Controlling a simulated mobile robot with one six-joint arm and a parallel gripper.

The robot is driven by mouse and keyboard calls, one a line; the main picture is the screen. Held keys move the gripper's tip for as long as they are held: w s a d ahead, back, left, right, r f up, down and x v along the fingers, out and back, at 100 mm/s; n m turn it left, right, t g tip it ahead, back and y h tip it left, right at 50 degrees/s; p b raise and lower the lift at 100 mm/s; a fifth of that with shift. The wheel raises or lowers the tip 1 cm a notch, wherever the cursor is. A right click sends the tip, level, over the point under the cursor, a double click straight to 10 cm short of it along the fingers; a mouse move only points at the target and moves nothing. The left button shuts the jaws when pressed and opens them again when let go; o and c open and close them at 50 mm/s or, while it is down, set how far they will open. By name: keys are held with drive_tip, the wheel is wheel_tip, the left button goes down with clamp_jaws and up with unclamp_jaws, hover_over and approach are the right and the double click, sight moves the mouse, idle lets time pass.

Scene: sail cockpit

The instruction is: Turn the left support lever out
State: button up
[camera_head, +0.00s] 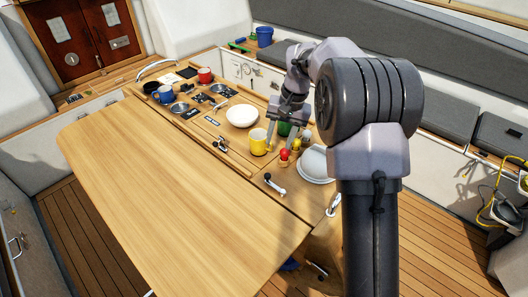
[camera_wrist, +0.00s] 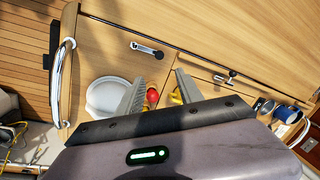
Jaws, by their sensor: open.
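Two small metal levers with dark knobs lie on the wooden table (camera_head: 180,190). One lever (camera_head: 274,185) is near the table's near right end; the other lever (camera_head: 220,146) is farther left, near the raised wooden strip. In the wrist view the first lever (camera_wrist: 147,48) lies ahead of the fingertips and the other lever (camera_wrist: 225,76) lies to their right. I cannot tell for sure which one is the left support lever. My gripper (camera_head: 287,130) hangs above the crockery on the table, open and apart from both levers. Its open fingers (camera_wrist: 159,78) show in the wrist view.
A yellow mug (camera_head: 259,143), a white bowl (camera_head: 242,115), a red item (camera_head: 284,154) and a white plate (camera_head: 315,165) stand near my gripper. A curved metal rail (camera_wrist: 62,85) is at the table's end. The broad near leaf is bare.

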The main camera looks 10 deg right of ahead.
sight(268, 174)
drive_tip(key=a+f+b, duration=0.1)
drive_tip(key=f, duration=0.4)
drive_tip(key=a+f+b, duration=0.1)
drive_tip(key=f, duration=0.4)
drive_tip(key=f+b, duration=0.1)
drive_tip(key=f, duration=0.4)
drive_tip(key=shift+w+a+f, duration=0.25)
drive_tip(key=shift+w+a, duration=0.15)
clamp_jaws()
